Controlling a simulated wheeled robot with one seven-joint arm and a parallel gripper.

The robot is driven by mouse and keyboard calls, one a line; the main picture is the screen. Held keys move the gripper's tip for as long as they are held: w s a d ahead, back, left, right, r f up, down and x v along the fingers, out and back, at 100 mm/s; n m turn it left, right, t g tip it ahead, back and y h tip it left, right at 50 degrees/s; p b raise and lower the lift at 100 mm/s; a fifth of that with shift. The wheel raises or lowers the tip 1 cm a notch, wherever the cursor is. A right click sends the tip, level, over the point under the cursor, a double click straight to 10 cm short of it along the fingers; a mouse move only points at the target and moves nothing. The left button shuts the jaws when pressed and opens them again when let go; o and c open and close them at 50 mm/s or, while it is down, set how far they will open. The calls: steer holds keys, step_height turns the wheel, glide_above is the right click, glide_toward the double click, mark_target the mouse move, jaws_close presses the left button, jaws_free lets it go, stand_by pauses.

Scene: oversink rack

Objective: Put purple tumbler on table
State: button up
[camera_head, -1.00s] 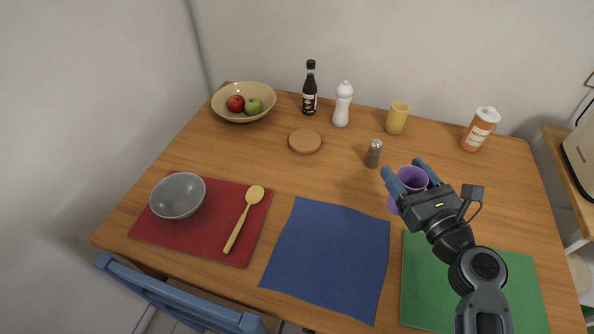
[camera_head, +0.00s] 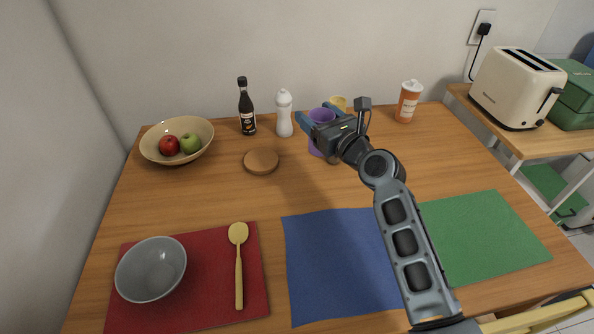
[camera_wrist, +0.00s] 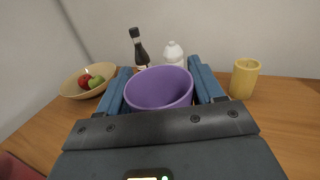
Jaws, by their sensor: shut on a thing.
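The purple tumbler (camera_head: 319,116) is upright between the fingers of my gripper (camera_head: 316,118), over the back middle part of the wooden table (camera_head: 210,205). In the wrist view the tumbler (camera_wrist: 158,88) shows its open rim, with a blue finger of my gripper (camera_wrist: 160,90) on each side. My gripper is shut on the tumbler. The lower part of the tumbler is partly hidden by the gripper, and I cannot tell if its base touches the table.
A round cork coaster (camera_head: 261,161) and a fruit bowl (camera_head: 177,141) are left. An orange container (camera_head: 408,101) is right. Blue (camera_head: 340,262) and green mats (camera_head: 480,235) lie in front.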

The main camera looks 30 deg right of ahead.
steer(key=a+f+b, duration=0.1)
steer(key=a+f, duration=0.3)
steer(key=a+f+b, duration=0.2)
steer(key=a+f, duration=0.3)
steer(key=shift+s+f, duration=0.15)
steer(key=shift+f, duration=0.15)
steer(key=shift+r, duration=0.15)
steer(key=o, duration=0.6)
steer(key=shift+f, duration=0.2)
steer(key=o, duration=0.4)
